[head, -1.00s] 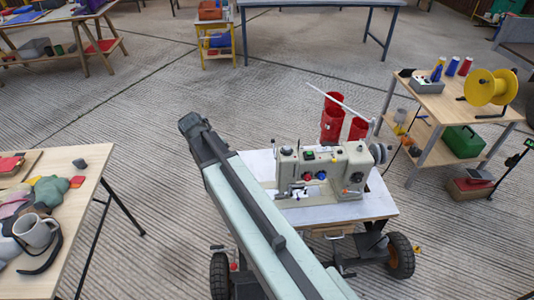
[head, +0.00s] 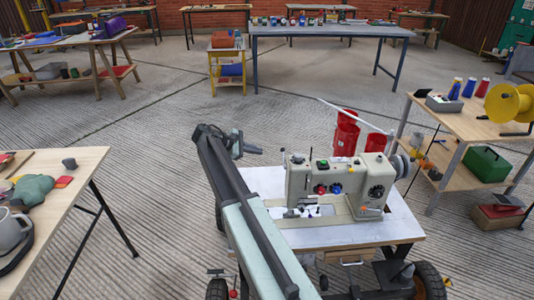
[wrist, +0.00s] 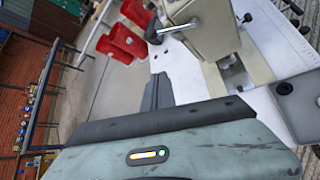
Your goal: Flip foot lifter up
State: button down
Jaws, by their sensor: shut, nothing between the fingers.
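The cream sewing machine (head: 334,181) stands on a white-topped cart in the head view, its knobs and dial facing me. In the wrist view, part of its head (wrist: 205,38) shows at the top, tilted. A small metal lever (wrist: 178,29) sticks out from it and may be the foot lifter; I cannot be sure. My gripper (head: 255,150) is beyond and left of the machine's needle end, partly hidden by my arm. Its dark fingers also show in the wrist view (wrist: 158,90), shut and empty, apart from the lever.
Red containers (head: 346,136) stand behind the machine, with a thin white rod leaning near them. The white cart top (head: 262,182) has bare space left of the machine. A wooden table (head: 75,170) is at left; a shelf cart (head: 455,125) with a yellow spool is at right.

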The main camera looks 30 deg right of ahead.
jog(key=w+f+b+x, duration=0.1)
jog(key=b+x, duration=0.4)
jog(key=x, duration=0.4)
jog(key=s+r+p, duration=0.1)
jog(key=r+p, duration=0.1)
jog(key=s+r+p, duration=0.2)
jog(key=shift+s+r, duration=0.1)
jog(key=shift+r, duration=0.1)
